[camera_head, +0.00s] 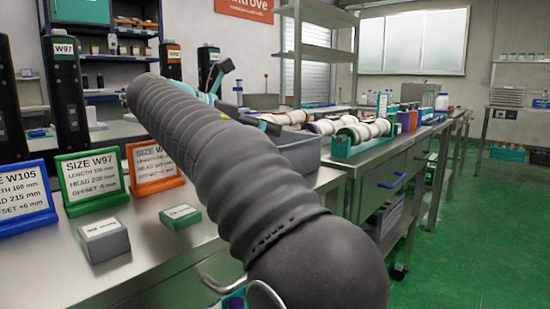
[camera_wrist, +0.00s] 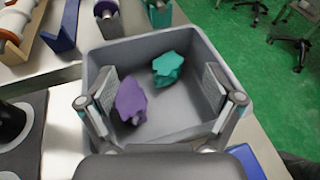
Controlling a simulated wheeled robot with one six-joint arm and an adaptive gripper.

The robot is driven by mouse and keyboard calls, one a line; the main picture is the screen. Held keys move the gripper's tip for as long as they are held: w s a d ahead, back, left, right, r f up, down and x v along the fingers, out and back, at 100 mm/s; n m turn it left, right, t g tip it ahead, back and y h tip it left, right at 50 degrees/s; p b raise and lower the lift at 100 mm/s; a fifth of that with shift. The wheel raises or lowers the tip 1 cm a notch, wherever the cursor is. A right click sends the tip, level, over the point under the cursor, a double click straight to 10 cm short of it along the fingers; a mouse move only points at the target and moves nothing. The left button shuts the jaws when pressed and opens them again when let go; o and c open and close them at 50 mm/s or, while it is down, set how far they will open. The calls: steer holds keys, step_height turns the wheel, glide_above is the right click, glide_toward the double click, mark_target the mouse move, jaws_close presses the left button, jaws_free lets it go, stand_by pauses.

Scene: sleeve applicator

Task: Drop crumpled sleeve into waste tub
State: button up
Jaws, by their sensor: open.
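The grey waste tub (camera_wrist: 205,48) fills the middle of the wrist view. It also shows in the head view (camera_head: 303,157), partly behind my arm. A crumpled purple sleeve (camera_wrist: 130,101) is in the tub's left part, close to my left finger. I cannot tell whether it touches that finger or rests on the floor. A crumpled teal sleeve (camera_wrist: 168,67) lies in the tub toward the far side. My gripper (camera_wrist: 161,84) is open over the tub, its fingers wide apart near opposite side walls. In the head view my arm mostly hides it.
Rolls in a teal rack (camera_head: 355,138) stand on the bench right of the tub. Size signs, such as the green W97 sign (camera_head: 90,180), and small grey (camera_head: 103,239) and green (camera_head: 180,215) blocks stand on the left bench. The green floor (camera_head: 460,220) at right is clear.

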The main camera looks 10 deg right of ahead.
steer(key=v, duration=0.9)
